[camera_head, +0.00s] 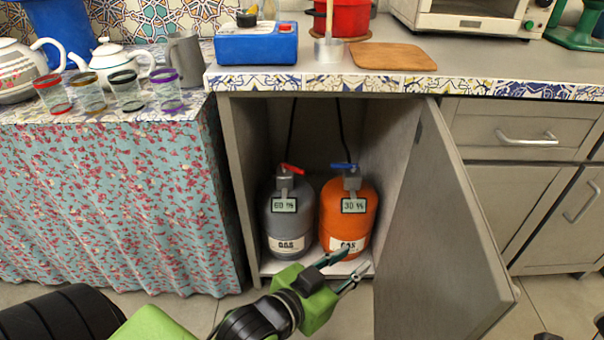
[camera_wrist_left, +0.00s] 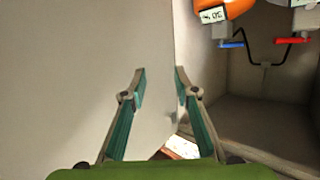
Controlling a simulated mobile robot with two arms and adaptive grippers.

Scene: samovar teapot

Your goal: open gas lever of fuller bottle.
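A grey gas bottle (camera_head: 284,222) with a red lever (camera_head: 292,168) stands inside the open cabinet; its label seems to read 60 %. An orange gas bottle (camera_head: 347,217) with a blue lever (camera_head: 344,166) stands to its right, labelled 30 %. My left gripper (camera_head: 356,260) is open and empty, low in front of the orange bottle, near the cabinet's bottom edge. In the left wrist view its fingers (camera_wrist_left: 160,75) are apart, with the orange bottle (camera_wrist_left: 228,7), blue lever (camera_wrist_left: 231,44) and red lever (camera_wrist_left: 292,40) at the upper right. My right gripper cannot be made out clearly.
The cabinet door (camera_head: 440,235) stands open on the right, close to my left gripper. A cloth-covered counter (camera_head: 110,200) bounds the left side. Two dark hoses rise behind the bottles. The countertop above holds a blue box (camera_head: 257,45) and a wooden board (camera_head: 393,57).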

